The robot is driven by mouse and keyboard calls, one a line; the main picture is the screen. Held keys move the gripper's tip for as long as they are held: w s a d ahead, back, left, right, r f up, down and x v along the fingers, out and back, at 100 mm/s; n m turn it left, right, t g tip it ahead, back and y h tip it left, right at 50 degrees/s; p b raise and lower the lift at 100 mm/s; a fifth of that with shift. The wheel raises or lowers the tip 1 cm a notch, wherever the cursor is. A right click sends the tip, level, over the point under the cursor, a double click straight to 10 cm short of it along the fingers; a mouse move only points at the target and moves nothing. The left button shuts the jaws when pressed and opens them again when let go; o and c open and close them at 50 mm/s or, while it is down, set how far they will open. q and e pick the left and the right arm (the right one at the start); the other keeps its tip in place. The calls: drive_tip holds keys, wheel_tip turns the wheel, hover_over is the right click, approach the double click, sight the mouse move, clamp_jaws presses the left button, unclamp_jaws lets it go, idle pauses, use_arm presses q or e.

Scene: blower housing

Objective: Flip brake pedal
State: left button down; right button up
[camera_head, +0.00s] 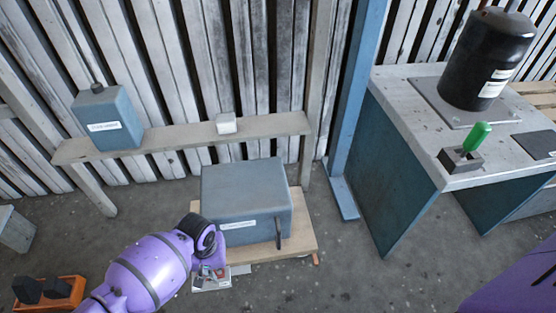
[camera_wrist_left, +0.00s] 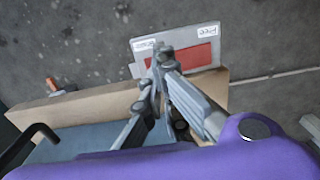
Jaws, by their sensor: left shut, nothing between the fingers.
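A flat grey plate with a red rectangular pad, which looks like the brake pedal (camera_wrist_left: 192,57), lies on the floor in the left wrist view. White labels sit along its far edge; one reads "Free". In the head view the pedal (camera_head: 212,285) is small and partly covered by my gripper. My left gripper (camera_wrist_left: 162,58) is shut and empty, its fingertips over the pedal's left part in the wrist view. I cannot tell whether they touch it. In the head view the left gripper (camera_head: 212,270) hangs just in front of the wooden base. My right gripper is out of view.
A blue-grey housing (camera_head: 245,192) with a black handle (camera_head: 278,233) stands on a wooden base (camera_head: 305,225) right behind the pedal. A shelf (camera_head: 185,136) holds a blue box (camera_head: 108,120). A workbench (camera_head: 400,95) carries a black cylinder (camera_head: 487,60) and a green-handled lever (camera_head: 478,136).

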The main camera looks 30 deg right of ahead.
use_arm(q)
drive_tip(key=shift+f+b, duration=0.6)
drive_tip(key=shift+f, duration=0.65)
idle(0.8)
drive_tip(key=shift+r, duration=0.15)
wheel_tip(320, 180, up, 7)
drive_tip(key=p, duration=0.6)
idle(0.5)
